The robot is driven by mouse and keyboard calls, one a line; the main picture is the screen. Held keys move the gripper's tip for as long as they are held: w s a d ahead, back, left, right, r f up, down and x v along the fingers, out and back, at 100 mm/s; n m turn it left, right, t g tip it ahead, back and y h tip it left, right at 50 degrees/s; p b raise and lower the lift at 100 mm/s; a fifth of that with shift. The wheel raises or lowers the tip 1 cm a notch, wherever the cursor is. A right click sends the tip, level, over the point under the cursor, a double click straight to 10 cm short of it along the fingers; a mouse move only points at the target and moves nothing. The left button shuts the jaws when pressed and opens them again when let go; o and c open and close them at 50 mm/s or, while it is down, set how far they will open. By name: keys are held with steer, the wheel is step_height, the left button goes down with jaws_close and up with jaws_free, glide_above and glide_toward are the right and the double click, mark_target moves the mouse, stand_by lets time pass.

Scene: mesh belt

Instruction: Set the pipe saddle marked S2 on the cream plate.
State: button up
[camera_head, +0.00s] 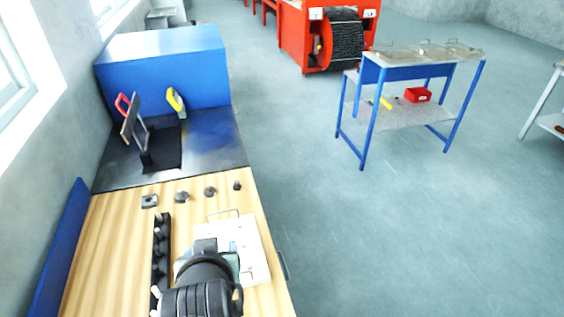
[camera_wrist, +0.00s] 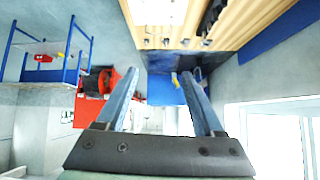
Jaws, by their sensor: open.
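Several small grey parts stand in a row on the wooden bench: a blocky one (camera_head: 150,201) at left, a rounded one (camera_head: 181,197), another (camera_head: 210,191), and a small one (camera_head: 237,185) at right. No marking is readable, so I cannot tell which is the pipe saddle S2. The cream plate (camera_head: 254,250) lies on the bench in front of the row, partly hidden by my arm. It also shows at the top of the wrist view (camera_wrist: 152,10). My gripper (camera_wrist: 162,72) is open, with nothing between its fingers. My arm hides the fingers in the head view.
A black rack (camera_head: 160,250) runs along the bench left of the plate. Behind the row are a dark mat with upright tools (camera_head: 140,130) and a blue box (camera_head: 165,65). A blue-framed table (camera_head: 410,75) stands apart at right, with open floor between.

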steer(key=w+d+r+t, duration=0.1)
steer(key=d+r+t, duration=0.15)
steer(key=r, duration=0.65)
steer(key=w+d+r+m+t, duration=0.15)
steer(key=r+t, duration=0.25)
steer(key=r, duration=0.5)
steer(key=w+d+r+t, duration=0.2)
steer(key=r+t, duration=0.1)
steer(key=r, duration=0.6)
steer(key=s+d+r+t+h, duration=0.1)
steer(key=s+d+r+t, duration=0.1)
steer(key=r, duration=0.4)
steer(key=s+d+r+t+h, duration=0.1)
steer(key=s+d+r+t, duration=0.1)
steer(key=s+r, duration=0.3)
steer(key=s+d+r+t, duration=0.2)
steer(key=s+r+t, duration=0.2)
steer(key=r, duration=0.5)
steer(key=shift+s+t+h, duration=0.35)
steer(key=shift+h, duration=0.05)
steer(key=shift+m, duration=0.25)
